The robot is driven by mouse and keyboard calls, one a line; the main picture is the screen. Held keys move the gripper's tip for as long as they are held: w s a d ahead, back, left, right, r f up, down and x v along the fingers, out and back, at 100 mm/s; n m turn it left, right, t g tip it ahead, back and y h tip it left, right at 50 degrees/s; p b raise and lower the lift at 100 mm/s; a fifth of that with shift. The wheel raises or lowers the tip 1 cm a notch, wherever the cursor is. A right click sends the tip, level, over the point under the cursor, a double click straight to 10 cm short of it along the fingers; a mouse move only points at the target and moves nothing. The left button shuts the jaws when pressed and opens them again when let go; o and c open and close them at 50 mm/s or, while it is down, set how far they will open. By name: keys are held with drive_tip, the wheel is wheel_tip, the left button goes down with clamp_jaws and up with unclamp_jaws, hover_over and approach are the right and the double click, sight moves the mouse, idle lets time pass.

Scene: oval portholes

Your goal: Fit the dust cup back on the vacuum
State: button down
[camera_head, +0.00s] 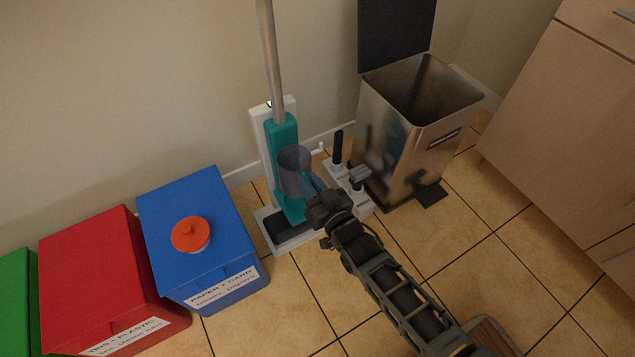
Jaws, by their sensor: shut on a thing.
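The teal stick vacuum (282,135) stands upright in a white dock (262,218) against the wall, its grey tube rising out of view. The dust cup (293,163), a grey see-through cylinder, is in front of the vacuum's teal body and overlaps it in the picture. My gripper (310,190) is shut on the dust cup from the lower right. The fingertips are small and partly hidden. I cannot tell whether the cup touches the vacuum body or is a little apart from it.
An open metal bin (402,150) stands right of the vacuum. A small white stand with dark attachments (338,148) sits between them. A blue bin (225,215) at left carries an orange-topped round part (191,233). Red (95,265) and green bins stand further left. Cabinets fill the right.

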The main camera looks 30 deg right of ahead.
wheel_tip(320, 180, down, 7)
drive_tip(key=b, duration=0.3)
drive_tip(key=shift+w+d, duration=0.25)
drive_tip(key=shift+w, duration=0.1)
idle(0.5)
drive_tip(key=shift+d, duration=0.4)
idle(0.9)
drive_tip(key=shift+f+b, duration=1.45)
drive_tip(key=shift+b, duration=0.1)
drive_tip(key=shift+d+f+b, duration=0.1)
drive_tip(key=shift+f+b, duration=0.2)
drive_tip(key=shift+f, duration=0.05)
drive_tip(key=shift+s+f, duration=0.1)
drive_tip(key=shift+f, duration=0.05)
idle(0.5)
drive_tip(key=shift+m, duration=0.3)
drive_tip(key=c, duration=1)
unclamp_jaws()
